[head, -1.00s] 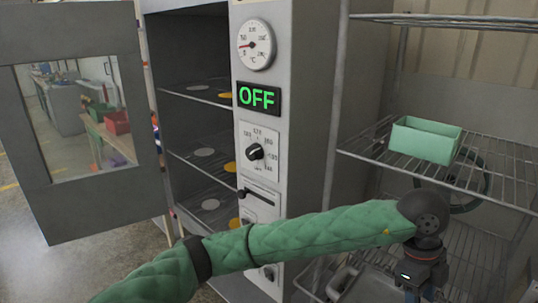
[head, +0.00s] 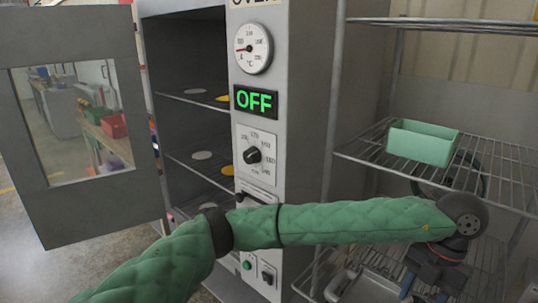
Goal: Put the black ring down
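A dark ring (head: 484,182), black to dark green, shows partly behind and below the wire shelf at the right. The shelf and the green bin hide part of it, and I cannot tell what supports it. My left arm, in a green quilted sleeve, crosses the head view from the lower left to the right. My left gripper (head: 418,288) points down at the lower right, below the upper wire shelf. Its fingertips are not clear, so I cannot tell whether it is open or holds anything. My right gripper is not in view.
A light green bin (head: 422,145) stands on the wire shelf (head: 380,165). A grey case (head: 352,284) lies lower down. The oven (head: 310,110) reads OFF, and its open door (head: 75,215) stands at the left. White and yellow discs lie on its shelves.

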